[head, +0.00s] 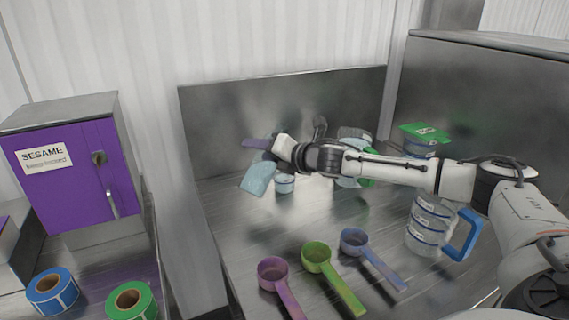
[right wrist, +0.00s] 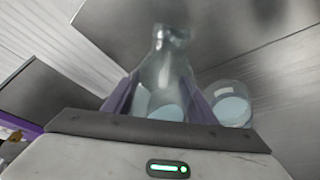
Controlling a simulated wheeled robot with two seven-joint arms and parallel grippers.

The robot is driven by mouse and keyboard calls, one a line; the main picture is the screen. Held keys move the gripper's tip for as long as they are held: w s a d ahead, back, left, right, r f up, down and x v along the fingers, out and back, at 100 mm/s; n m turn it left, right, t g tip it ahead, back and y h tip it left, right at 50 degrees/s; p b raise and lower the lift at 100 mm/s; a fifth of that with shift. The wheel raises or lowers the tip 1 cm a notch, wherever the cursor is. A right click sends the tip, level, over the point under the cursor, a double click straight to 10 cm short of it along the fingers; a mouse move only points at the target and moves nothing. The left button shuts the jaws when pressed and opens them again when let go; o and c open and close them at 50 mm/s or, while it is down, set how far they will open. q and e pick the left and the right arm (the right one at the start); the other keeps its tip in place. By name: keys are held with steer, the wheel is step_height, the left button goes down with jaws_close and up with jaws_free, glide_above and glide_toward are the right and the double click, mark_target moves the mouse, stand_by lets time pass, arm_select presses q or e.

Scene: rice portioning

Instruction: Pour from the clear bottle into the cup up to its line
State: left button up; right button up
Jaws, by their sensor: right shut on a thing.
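My right gripper (head: 257,148), with purple fingers, reaches in from the right toward the back of the steel counter. It is shut on the clear bottle (head: 257,179), which is tilted and holds pale blue liquid. In the right wrist view the bottle (right wrist: 165,72) stands between the fingers, its neck pointing away from the palm. The small clear cup (head: 285,184) stands on the counter just right of the bottle. In the right wrist view the cup (right wrist: 231,106) shows pale blue inside. Its line and any stream cannot be made out. My left gripper is out of view.
Pink (head: 272,275), green (head: 318,258) and blue (head: 355,242) scoops lie at the front. A clear jug (head: 427,228) with a blue handle stands right, under my arm; a green-lidded container (head: 425,132) stands behind. A purple SESAME cabinet (head: 75,178) stands left.

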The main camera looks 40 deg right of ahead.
mark_target(257, 163)
steer(key=shift+a+f+m, duration=0.2)
steer(key=shift+f+m, duration=0.15)
steer(key=shift+m, duration=0.05)
steer(key=shift+a+f, duration=0.1)
steer(key=shift+f, duration=0.1)
stand_by(0.4)
steer(key=shift+s+a+r+m+y+p, duration=0.1)
steer(key=shift+a+r+m+y+p, duration=0.15)
steer(key=shift+m+y+p, duration=0.4)
stand_by(1.9)
steer(key=shift+a+f+m+g, duration=0.15)
steer(key=shift+f+m+g, duration=0.15)
steer(key=shift+f+m, duration=0.2)
stand_by(0.7)
steer(key=shift+f+m, duration=0.25)
steer(key=shift+f, duration=0.25)
stand_by(0.8)
steer(key=shift+a+f+m+y, duration=0.1)
steer(key=shift+a+m+y, duration=0.2)
steer(key=shift+m+y, duration=0.2)
stand_by(1.5)
